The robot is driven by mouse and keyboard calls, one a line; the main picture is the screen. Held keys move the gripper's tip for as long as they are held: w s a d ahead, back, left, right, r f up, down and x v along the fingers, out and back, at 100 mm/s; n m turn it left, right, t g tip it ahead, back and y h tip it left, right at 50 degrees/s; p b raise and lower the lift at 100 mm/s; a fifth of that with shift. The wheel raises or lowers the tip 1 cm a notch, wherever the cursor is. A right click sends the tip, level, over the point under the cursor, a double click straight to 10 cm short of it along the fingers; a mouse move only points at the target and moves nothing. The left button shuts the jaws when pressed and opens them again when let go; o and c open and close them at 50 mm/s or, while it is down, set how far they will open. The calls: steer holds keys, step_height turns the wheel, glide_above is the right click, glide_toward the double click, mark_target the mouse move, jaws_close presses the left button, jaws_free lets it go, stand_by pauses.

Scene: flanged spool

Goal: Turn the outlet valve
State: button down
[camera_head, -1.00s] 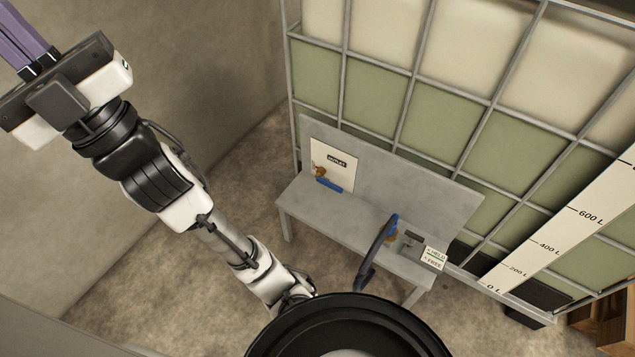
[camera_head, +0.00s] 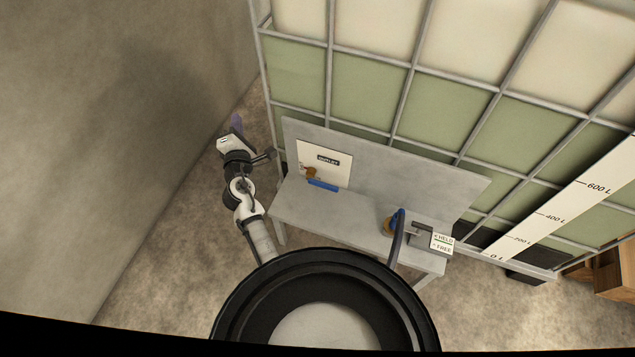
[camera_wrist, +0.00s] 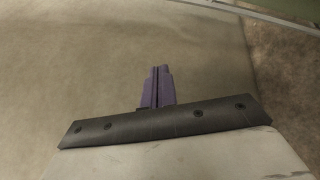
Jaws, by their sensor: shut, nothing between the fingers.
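The outlet valve (camera_head: 311,173) is a small brass fitting on a white panel marked OUTLET (camera_head: 335,161), at the left end of a grey bench. A blue lever handle (camera_head: 322,186) lies roughly level just below it. My gripper (camera_head: 237,119) is left of the bench, near the tank's left edge and apart from the valve. In the wrist view the purple fingers (camera_wrist: 157,86) are together and empty, with only wall and floor around them. The valve is not seen in the wrist view.
A grey bench (camera_head: 345,225) stands before a caged tank (camera_head: 372,85) with a litre scale. A dark hose (camera_head: 397,240) with a blue and brass end sits at the bench's right, beside a HELD/FREE sign (camera_head: 441,243). A wall rises on the left. Wooden crates (camera_head: 612,270) stand far right.

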steer(key=s+d+f+n+g+h, duration=0.1)
steer(key=s+d+f+n+h, duration=0.1)
steer(key=d+f, duration=0.4)
steer(key=s+d+f+n+g+h, duration=0.2)
steer(key=s+d+f, duration=0.3)
steer(key=f, duration=0.8)
steer(key=s+d+f+n+g+h, duration=0.1)
steer(key=s+d+f+n+h, duration=0.2)
steer(key=d+f, duration=0.6)
steer(key=shift+s+f+n+h, duration=0.4)
steer(key=shift+s+h, duration=0.2)
steer(key=shift+s, duration=0.1)
steer(key=shift+w+d+f, duration=0.15)
steer(key=shift+d, duration=0.1)
steer(key=b+x, duration=0.3)
steer(key=x, duration=0.6)
steer(key=shift+w+f+b, duration=0.15)
steer(key=shift+f+b, duration=0.05)
steer(key=shift+b, duration=0.15)
steer(key=shift+r, duration=0.15)
steer(key=shift+r+g+p, duration=0.15)
steer(key=shift+g+p, duration=0.15)
steer(key=shift+p, duration=0.15)
